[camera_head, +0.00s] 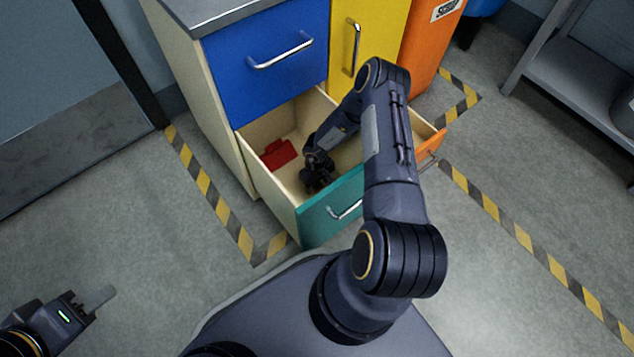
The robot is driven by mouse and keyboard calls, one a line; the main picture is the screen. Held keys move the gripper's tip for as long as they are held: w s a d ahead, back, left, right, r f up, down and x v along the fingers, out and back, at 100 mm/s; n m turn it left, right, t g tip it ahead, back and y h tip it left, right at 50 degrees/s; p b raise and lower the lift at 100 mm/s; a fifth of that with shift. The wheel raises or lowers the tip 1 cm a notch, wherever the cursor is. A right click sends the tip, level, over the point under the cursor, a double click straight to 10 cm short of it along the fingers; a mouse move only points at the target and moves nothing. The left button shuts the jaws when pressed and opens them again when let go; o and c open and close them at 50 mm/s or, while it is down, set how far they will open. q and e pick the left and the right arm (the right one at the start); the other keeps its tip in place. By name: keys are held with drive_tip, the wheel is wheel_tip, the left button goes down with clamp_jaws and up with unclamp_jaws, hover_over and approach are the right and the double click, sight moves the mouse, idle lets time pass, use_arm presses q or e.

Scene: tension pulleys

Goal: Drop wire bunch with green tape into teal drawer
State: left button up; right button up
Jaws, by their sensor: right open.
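The teal drawer (318,224) is pulled open at the bottom of the cabinet, its pale wooden inside showing. My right arm reaches over its front, and my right gripper (317,178) points down inside the drawer with its jaws open. The fingers are dark and small here, and the arm covers part of the drawer's inside. I cannot make out a wire bunch with green tape; the gripper and arm may hide it. My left gripper (98,299) is at the lower left, over the floor and away from the drawer; its jaw gap cannot be judged.
A red object (278,154) lies inside the teal drawer, left of my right gripper. A blue drawer (262,75) is shut above it. A yellow door (372,30) is beside that. An orange drawer front (432,143) stands out at the right. A metal shelf (570,75) is far right.

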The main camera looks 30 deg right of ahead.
sight(317, 185)
drive_tip(key=shift+r+p, duration=0.4)
drive_tip(key=shift+r, duration=0.1)
wheel_tip(317, 185, up, 12)
drive_tip(key=p, duration=0.5)
drive_tip(key=shift+r, duration=0.1)
